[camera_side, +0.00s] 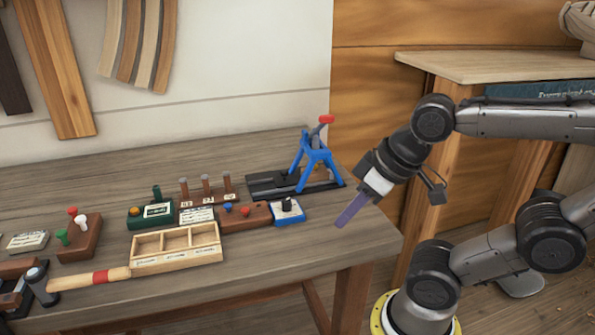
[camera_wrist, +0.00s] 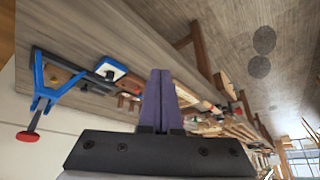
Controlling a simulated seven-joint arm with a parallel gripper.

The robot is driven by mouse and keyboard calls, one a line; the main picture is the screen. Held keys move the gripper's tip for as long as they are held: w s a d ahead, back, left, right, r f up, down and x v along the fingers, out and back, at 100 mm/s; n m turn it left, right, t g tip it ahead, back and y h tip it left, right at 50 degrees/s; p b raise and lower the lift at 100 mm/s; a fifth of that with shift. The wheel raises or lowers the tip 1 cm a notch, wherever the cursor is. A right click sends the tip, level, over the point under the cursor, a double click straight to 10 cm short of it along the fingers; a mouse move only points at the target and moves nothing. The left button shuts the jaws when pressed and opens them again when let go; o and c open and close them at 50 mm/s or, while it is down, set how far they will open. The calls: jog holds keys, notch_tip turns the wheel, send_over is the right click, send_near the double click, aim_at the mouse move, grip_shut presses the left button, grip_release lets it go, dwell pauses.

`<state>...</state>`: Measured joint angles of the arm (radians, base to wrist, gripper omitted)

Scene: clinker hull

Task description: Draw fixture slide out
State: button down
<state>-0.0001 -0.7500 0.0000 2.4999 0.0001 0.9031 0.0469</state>
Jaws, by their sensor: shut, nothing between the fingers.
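The fixture is a blue-legged frame (camera_side: 315,160) with a red-topped knob (camera_side: 326,119). It stands on a dark slide base (camera_side: 268,185) near the right end of the workbench. In the wrist view the blue frame (camera_wrist: 40,85) shows at the left, with its red knob (camera_wrist: 27,136) below it. My gripper (camera_side: 340,222) has purple fingers, shut with nothing between them. It hangs at the bench's right edge, apart from the fixture and to its right. In the wrist view the closed fingers (camera_wrist: 160,75) point up the picture, away from the fixture.
A blue-and-white block (camera_side: 287,211) sits just in front of the slide base. A wooden compartment tray (camera_side: 177,262), a mallet (camera_side: 88,280) and several small blocks with pegs fill the bench's left and middle. The bench's front right corner is clear.

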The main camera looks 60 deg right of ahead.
jog(key=w+d+r+m+g+h, duration=0.1)
jog(key=w+d+r+m+h, duration=0.1)
jog(key=w+d+r+m, duration=0.5)
jog(key=w+d+r+m+g+h, duration=0.1)
jog(key=w+d+r+m, duration=0.3)
jog(key=w+m, duration=0.45)
jog(key=m+g, duration=0.5)
jog(key=m, duration=0.1)
send_over(294, 175)
jog(key=a, duration=0.2)
jog(key=shift+n+h, duration=0.25)
jog(key=shift+h, duration=0.15)
jog(key=f, duration=2.1)
jog(key=shift+w+f, duration=0.3)
